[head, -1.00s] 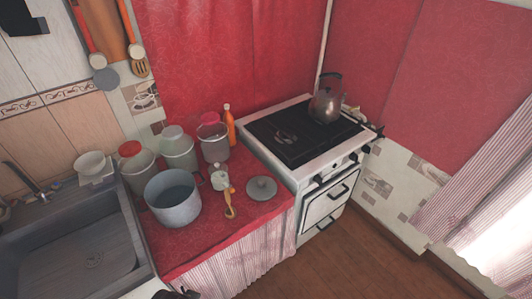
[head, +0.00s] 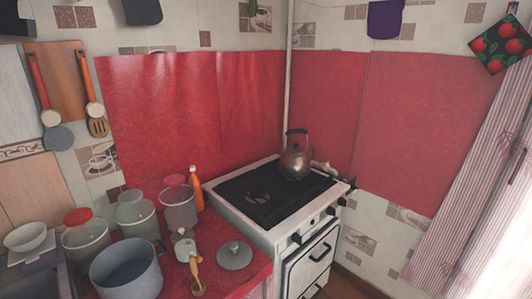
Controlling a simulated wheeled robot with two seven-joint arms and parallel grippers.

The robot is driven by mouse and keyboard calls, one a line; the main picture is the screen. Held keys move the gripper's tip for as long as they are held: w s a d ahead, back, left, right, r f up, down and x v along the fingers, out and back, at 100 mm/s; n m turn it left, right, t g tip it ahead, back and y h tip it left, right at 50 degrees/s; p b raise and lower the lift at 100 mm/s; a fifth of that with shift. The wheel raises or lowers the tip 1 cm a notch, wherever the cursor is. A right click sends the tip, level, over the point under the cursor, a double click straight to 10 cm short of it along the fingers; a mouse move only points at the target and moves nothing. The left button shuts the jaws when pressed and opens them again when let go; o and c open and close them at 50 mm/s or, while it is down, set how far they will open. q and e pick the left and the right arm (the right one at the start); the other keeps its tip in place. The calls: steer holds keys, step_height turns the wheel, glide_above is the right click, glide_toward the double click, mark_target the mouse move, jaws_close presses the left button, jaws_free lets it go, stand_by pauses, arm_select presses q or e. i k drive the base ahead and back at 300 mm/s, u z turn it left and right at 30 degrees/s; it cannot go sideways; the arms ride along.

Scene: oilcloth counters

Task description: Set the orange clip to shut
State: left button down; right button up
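I cannot make out a clip for certain. A slim orange bottle (head: 196,191) stands upright farther back, by the stove. Neither of my grippers is in view.
A large grey pot (head: 127,272), several lidded containers, including a red-lidded one (head: 84,240), and a grey lid (head: 234,256) crowd the counter. The stove (head: 255,213) stands to its right with a kettle (head: 296,160) on top. White bowls (head: 27,240) are at left.

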mark_target(198, 258)
steer(key=u, duration=0.05)
steer(key=i, duration=0.3)
steer(key=u, duration=0.65)
